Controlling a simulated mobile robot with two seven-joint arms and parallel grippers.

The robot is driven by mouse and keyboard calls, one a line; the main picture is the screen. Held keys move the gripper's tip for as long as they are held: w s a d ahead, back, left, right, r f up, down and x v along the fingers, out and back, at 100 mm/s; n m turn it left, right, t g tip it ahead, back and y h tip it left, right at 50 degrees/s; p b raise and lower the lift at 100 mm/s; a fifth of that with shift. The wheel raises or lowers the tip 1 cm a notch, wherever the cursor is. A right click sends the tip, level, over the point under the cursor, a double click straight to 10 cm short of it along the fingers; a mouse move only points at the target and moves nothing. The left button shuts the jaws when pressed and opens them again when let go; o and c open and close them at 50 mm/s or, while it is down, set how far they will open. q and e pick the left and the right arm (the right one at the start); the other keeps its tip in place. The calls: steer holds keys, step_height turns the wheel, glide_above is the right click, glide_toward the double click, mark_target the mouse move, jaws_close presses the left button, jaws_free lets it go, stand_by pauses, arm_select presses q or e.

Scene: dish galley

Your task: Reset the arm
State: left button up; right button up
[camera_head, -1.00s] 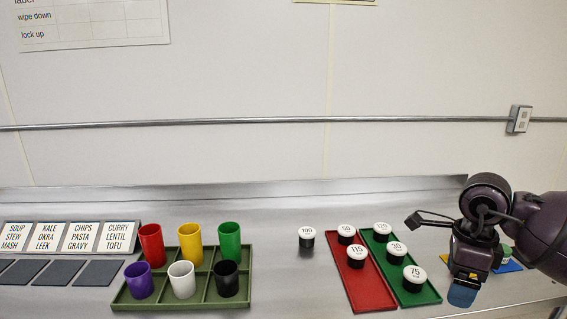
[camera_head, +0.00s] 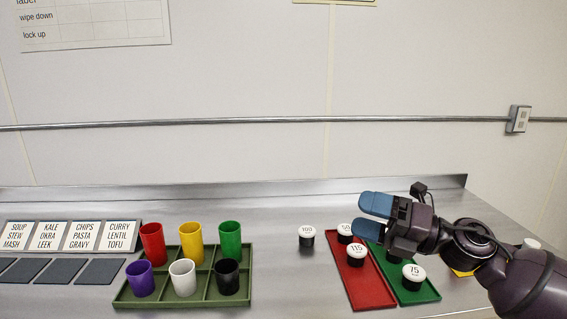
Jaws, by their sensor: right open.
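My right arm comes in from the right. Its gripper (camera_head: 366,204) is open and empty, with blue fingertips pointing left above the back of the red tray (camera_head: 374,299) and green tray (camera_head: 424,293). It hides parts of the green tray and of the jars there. A jar marked 115 (camera_head: 356,250) stands on the red tray, with another white-lidded jar (camera_head: 345,230) behind it. A jar marked 75 (camera_head: 414,272) stands on the green tray. My left gripper is not in view.
A jar marked 100 (camera_head: 307,232) stands alone on the steel counter. A green divided tray (camera_head: 160,301) holds several coloured cups. Word cards (camera_head: 83,236) and dark mats (camera_head: 58,271) lie at left. A yellow piece (camera_head: 462,272) is partly behind my arm.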

steer(key=d+f+m+t+h, duration=0.3)
steer(key=f+m+t+h, duration=0.1)
steer(key=f+m, duration=0.4)
steer(key=d+f+m+t+h, duration=0.3)
steer(key=f+m+h, duration=0.2)
steer(key=m, duration=0.5)
steer(key=d+f+m+t+h, duration=0.4)
steer(key=f+m, duration=0.3)
steer(key=m, duration=0.1)
steer(key=s+d+f+m+g+h, duration=0.1)
steer(key=s+f+m, duration=0.4)
steer(key=s+f, duration=0.6)
steer(key=s+d+f+m+g+h, duration=0.2)
steer(key=s+f+m+g+h, duration=0.2)
steer(key=s+f, duration=0.8)
steer(key=shift+s+m+g, duration=0.8)
steer(key=shift+s+g, duration=0.1)
steer(key=shift+s, duration=0.2)
